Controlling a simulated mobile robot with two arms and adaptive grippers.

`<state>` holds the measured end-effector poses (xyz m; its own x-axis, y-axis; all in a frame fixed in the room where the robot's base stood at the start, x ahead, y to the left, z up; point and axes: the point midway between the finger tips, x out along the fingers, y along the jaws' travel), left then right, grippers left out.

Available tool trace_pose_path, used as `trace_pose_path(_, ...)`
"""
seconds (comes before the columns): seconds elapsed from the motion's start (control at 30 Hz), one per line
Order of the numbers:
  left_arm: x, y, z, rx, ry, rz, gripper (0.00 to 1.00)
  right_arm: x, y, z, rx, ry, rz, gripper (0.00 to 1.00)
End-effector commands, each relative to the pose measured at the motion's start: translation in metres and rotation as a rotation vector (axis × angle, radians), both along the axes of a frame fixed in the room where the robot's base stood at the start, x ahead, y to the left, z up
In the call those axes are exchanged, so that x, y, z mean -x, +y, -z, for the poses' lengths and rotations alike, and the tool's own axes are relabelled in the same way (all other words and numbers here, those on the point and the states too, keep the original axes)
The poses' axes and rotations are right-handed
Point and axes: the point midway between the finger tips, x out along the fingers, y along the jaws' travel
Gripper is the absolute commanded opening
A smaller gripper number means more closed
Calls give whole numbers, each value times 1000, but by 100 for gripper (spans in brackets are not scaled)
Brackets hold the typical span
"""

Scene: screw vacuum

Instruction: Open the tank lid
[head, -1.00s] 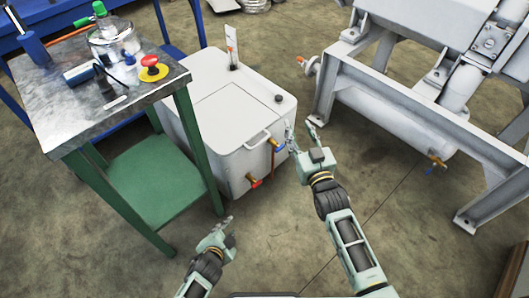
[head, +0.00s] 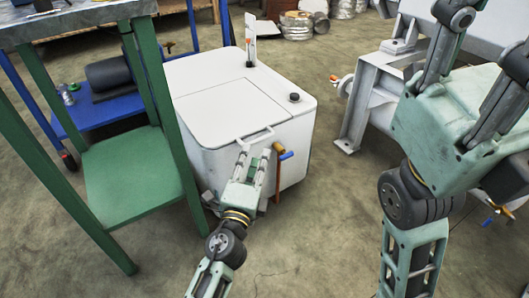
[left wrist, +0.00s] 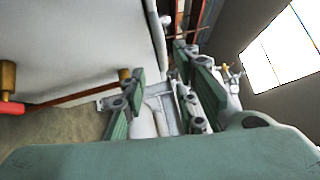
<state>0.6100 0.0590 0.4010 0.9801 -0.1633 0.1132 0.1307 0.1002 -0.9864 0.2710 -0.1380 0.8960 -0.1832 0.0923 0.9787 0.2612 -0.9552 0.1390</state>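The white tank (head: 300,125) stands in the middle of the head view. Its flat lid (head: 225,108) lies shut on top, with a small handle (head: 258,136) at the front edge. My left gripper (head: 254,154) is at the tank's front, its fingers pointing up by the handle. In the left wrist view its two fingers (left wrist: 165,95) are spread, with no object clearly between them. I cannot tell whether they touch the handle. My right gripper (head: 465,75) is raised close to the head camera at the right, its fingers apart and empty.
A green-legged table (head: 140,180) with a lower shelf stands left of the tank. A valve with a blue handle (head: 287,155) sticks out at the tank's front. A grey machine frame (head: 372,105) is at the right. Front floor is clear.

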Motion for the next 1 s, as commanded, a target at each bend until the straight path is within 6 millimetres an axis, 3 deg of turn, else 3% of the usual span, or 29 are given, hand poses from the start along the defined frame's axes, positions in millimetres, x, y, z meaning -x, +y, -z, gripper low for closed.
trace_pose_path(0.17,-8,-2,-5,-13,-19,-2,28,13,-3,2,-7,-32,-5,40)
trace_pose_path(0.6,-68,-12,-12,-10,-16,-1,28,15,-2,1,-5,-42,-4,40)
trace_pose_path(1.0,-76,-13,-13,-10,-14,-1,28,16,-2,0,-5,-46,-3,40)
